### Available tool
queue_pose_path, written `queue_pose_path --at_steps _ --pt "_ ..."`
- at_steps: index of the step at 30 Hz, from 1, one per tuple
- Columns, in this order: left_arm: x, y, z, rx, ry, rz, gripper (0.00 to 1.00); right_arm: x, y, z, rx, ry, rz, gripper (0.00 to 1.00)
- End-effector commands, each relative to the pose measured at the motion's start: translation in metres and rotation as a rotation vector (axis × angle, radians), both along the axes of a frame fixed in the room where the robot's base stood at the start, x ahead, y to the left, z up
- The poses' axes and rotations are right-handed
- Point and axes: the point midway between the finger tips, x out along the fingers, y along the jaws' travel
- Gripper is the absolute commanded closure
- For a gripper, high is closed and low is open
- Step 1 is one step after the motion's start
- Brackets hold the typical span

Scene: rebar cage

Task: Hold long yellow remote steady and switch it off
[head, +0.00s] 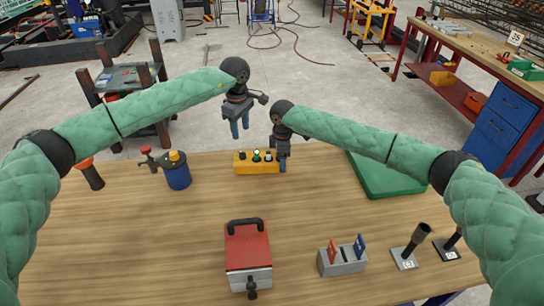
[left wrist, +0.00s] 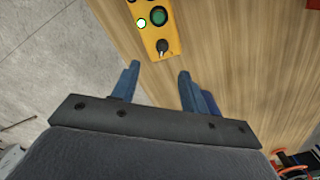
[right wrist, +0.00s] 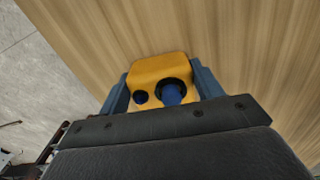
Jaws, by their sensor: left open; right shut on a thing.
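The long yellow remote (head: 255,169) lies near the far edge of the table. In the left wrist view the remote (left wrist: 150,36) shows a green button (left wrist: 159,17), a small bright lamp with a green rim (left wrist: 141,23) and a black knob (left wrist: 162,46) at its near end. My right gripper (head: 281,161) is shut on the remote's right end. In the right wrist view that end (right wrist: 158,66) sits between the fingers, with a blue button (right wrist: 172,92) on it. My left gripper (head: 239,129) is open and empty, above and apart from the remote's left end.
A blue canister (head: 177,175) stands left of the remote, and a green mat (head: 388,176) lies to the right. A red box with a black handle (head: 248,248) and a grey holder (head: 343,263) stand nearer. The wood between remote and red box is clear.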

Motion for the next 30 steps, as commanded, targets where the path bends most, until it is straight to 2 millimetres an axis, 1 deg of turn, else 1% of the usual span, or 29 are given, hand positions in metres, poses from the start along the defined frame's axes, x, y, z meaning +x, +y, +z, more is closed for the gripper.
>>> queue_pose_path --at_steps 1,6,12,18,22,25,28,30 --pt "0.001 -0.001 0.008 -0.006 -0.004 0.018 0.55 0.0 0.0 0.0 0.0 0.0 -0.001 0.7" --pt "0.001 -0.001 0.014 -0.008 -0.001 0.179 0.55 0.0 0.0 0.0 0.0 0.0 -0.001 0.7" --pt "-0.001 0.0 0.017 -0.002 0.005 0.43 0.55 0.0 0.0 0.0 0.0 0.0 -0.001 0.7" --pt "-0.002 0.001 0.017 0.006 0.01 0.612 0.55 0.0 0.0 0.0 0.0 0.0 -0.001 0.7" --pt "-0.002 0.002 0.017 0.007 0.011 0.669 0.55 0.0 0.0 0.0 0.0 0.0 -0.001 0.7" --pt "-0.002 0.002 0.012 0.008 0.01 0.683 0.55 0.0 0.0 0.0 0.0 0.0 -0.001 0.7" --pt "-0.002 0.002 0.003 0.008 0.01 0.685 0.55 0.0 0.0 0.0 0.0 0.0 -0.001 0.7" --pt "-0.003 0.001 -0.008 0.007 0.012 0.684 0.55 0.0 0.0 0.0 0.0 0.0 -0.001 0.7"
